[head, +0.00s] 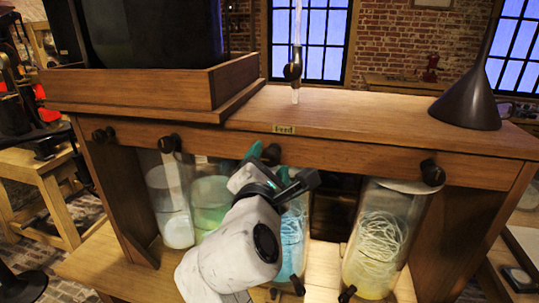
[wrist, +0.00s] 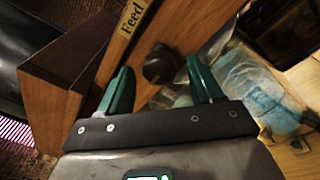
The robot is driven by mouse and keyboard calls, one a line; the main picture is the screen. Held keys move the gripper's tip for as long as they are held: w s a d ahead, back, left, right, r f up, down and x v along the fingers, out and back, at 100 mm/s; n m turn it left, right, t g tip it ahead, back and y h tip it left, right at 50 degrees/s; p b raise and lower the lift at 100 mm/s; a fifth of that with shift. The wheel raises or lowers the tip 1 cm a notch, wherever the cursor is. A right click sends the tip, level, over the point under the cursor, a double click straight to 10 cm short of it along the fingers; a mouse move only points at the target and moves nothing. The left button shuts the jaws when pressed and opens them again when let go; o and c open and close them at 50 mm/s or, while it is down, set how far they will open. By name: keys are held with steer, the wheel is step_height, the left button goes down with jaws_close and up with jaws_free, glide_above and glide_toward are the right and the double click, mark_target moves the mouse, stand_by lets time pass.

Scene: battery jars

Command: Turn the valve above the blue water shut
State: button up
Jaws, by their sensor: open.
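A dark round valve knob (head: 271,154) sits on the front beam above the jar of blue water (head: 291,235). In the wrist view the same knob (wrist: 158,65) shows in the gap between my green fingertips. My gripper (head: 269,161) is open around or just short of the knob; I cannot tell whether either finger touches it. The blue jar (wrist: 250,88) also shows at the right of the wrist view. My arm hides part of the blue jar in the head view. How far the valve is turned is not clear.
Other knobs sit on the beam at left (head: 168,143) and right (head: 432,173). A whitish jar (head: 172,205), a green jar (head: 208,200) and a jar with pale strands (head: 375,245) stand below. A dark funnel (head: 466,100) stands on the bench top (head: 350,110).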

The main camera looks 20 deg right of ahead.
steer(key=shift+x, duration=1.1)
steer(key=shift+c, duration=0.5)
steer(key=c, duration=0.9)
steer(key=shift+c, duration=0.2)
